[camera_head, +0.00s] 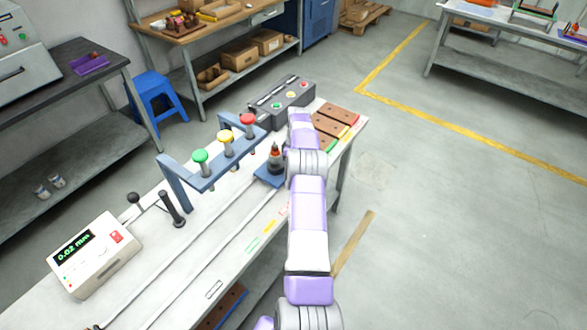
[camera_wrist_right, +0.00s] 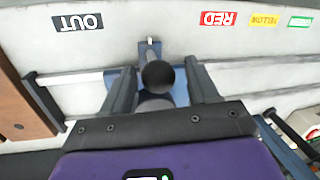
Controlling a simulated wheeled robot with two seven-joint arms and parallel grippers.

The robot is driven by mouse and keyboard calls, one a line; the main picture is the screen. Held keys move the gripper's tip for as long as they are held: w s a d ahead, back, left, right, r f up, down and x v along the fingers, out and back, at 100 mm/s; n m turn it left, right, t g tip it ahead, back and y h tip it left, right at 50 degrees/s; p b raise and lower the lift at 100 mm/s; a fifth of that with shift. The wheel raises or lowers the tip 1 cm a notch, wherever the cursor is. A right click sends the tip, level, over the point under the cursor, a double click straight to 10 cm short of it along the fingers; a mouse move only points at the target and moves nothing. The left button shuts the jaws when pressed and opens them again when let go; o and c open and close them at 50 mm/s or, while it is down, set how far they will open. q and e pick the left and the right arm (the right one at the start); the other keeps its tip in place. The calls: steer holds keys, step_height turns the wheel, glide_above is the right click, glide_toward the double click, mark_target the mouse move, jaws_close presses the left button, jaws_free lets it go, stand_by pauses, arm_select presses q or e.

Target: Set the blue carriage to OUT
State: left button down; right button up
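The blue carriage (camera_head: 266,180) sits on the rail of the bench, with a dark upright part with an orange tip (camera_head: 275,154) on it. In the right wrist view the carriage (camera_wrist_right: 181,92) shows below its small pointer (camera_wrist_right: 150,48), between the OUT label (camera_wrist_right: 78,22) and the RED label (camera_wrist_right: 217,18). A dark round knob (camera_wrist_right: 158,75) stands on it. My right gripper (camera_wrist_right: 161,68) is open, its two fingers on either side of the knob with gaps visible. In the head view my right arm hides the gripper. My left gripper is not in view.
A blue frame with green (camera_head: 200,156), yellow (camera_head: 225,136) and red (camera_head: 247,119) buttons stands beside the carriage. A grey box (camera_head: 282,103) and brown blocks (camera_head: 333,127) are at the bench's far end. A meter (camera_head: 95,254) reads 0.02 mm. YELLOW (camera_wrist_right: 264,20) and GREEN (camera_wrist_right: 300,22) labels follow RED.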

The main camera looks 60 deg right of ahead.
steer(key=shift+s, duration=0.15)
steer(key=shift+d+r+p, duration=0.2)
steer(key=shift+d+r, duration=0.05)
steer(key=shift+r, duration=1)
steer(key=shift+d+r+p, duration=0.2)
steer(key=shift+r+p, duration=0.05)
steer(key=shift+r, duration=0.95)
steer(key=shift+d+r+p, duration=0.2)
steer(key=shift+d+r, duration=0.05)
steer(key=shift+r, duration=1)
